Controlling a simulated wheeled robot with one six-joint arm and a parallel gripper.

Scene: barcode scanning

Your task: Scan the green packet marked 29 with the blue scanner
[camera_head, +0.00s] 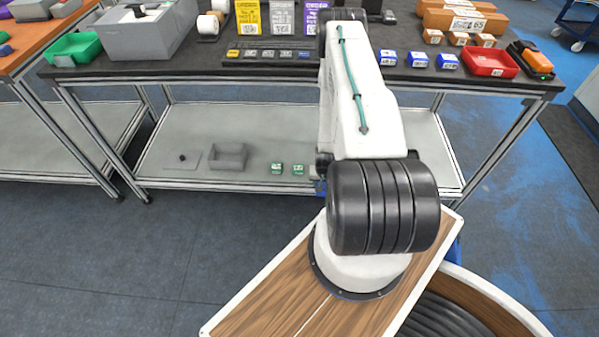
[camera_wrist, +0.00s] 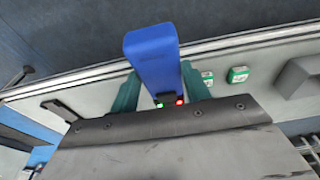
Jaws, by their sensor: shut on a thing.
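My gripper (camera_wrist: 160,88) has its teal fingers shut on the blue scanner (camera_wrist: 152,55), with a green and a red light showing at its near end. In the head view my arm hides the gripper almost wholly. Small green packets with white labels lie on the lower shelf, one (camera_head: 276,168) left of another (camera_head: 298,169).
The lower shelf (camera_head: 225,120) also holds a grey bin (camera_head: 227,156) and a flat grey plate with a black knob (camera_head: 183,158). The table top above carries blue boxes (camera_head: 418,59), a red tray (camera_head: 490,63) and a grey container (camera_head: 140,35). The shelf's left part is mostly bare.

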